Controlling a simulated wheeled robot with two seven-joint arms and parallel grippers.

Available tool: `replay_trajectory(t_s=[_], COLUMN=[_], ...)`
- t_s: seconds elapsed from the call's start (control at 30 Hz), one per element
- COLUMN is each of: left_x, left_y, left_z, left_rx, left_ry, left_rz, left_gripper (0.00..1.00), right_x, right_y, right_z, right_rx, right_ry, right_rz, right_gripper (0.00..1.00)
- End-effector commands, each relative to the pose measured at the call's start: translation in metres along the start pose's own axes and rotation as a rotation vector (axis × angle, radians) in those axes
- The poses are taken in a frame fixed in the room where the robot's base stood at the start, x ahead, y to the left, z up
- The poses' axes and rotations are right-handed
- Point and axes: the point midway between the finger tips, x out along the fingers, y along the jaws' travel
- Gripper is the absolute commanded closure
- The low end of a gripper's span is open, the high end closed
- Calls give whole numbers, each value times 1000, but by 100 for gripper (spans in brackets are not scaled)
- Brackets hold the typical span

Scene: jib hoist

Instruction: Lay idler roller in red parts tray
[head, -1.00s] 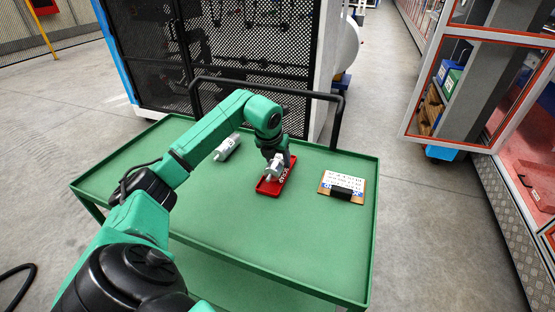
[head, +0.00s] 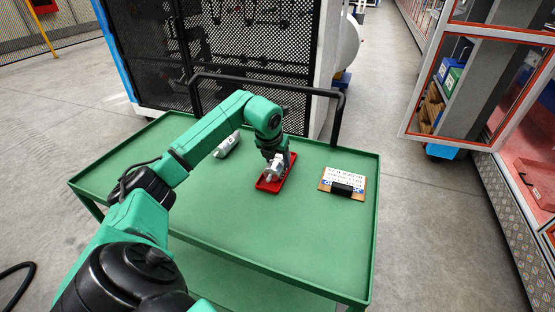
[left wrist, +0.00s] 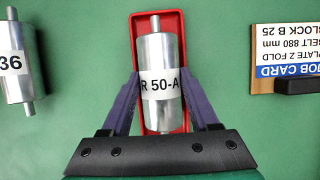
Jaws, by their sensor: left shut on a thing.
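The silver idler roller (left wrist: 158,55) has a white label reading "R 50-A" and lies lengthwise over the red parts tray (left wrist: 183,22) in the left wrist view. My left gripper (left wrist: 160,78) is shut on the roller, one purple finger on each side of it. In the head view the red tray (head: 262,187) stands on the green table, with the left gripper (head: 273,172) low over it. I cannot tell whether the roller touches the tray floor. My right gripper is not in view.
A second silver roller (head: 227,145), labelled "36" in the wrist view (left wrist: 15,64), lies left of the tray. A job card board (head: 343,183) with a black clip lies to the right. The front of the green table (head: 270,235) is clear. A black rail stands behind.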

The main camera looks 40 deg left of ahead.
Motion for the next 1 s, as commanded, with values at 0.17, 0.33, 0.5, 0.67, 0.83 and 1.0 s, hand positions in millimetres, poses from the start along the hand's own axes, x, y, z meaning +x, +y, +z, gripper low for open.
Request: replay_trajectory(t_s=[0.17,0.33,0.5,0.67,0.83,1.0], left_x=[1,1,2,-11,-56,-108], left_y=[0,0,0,0,1,0], left_z=[0,0,-1,0,0,1], left_rx=[-1,0,0,1,2,0], left_ry=[-2,-1,1,-1,-6,-6], left_rz=[0,0,0,0,2,0], left_gripper=[27,4,4,4,4,4], right_x=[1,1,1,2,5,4], right_y=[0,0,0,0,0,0], right_z=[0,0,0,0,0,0], right_rx=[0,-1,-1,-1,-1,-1], right_ry=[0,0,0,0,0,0], right_rz=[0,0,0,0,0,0], right_gripper=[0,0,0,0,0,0])
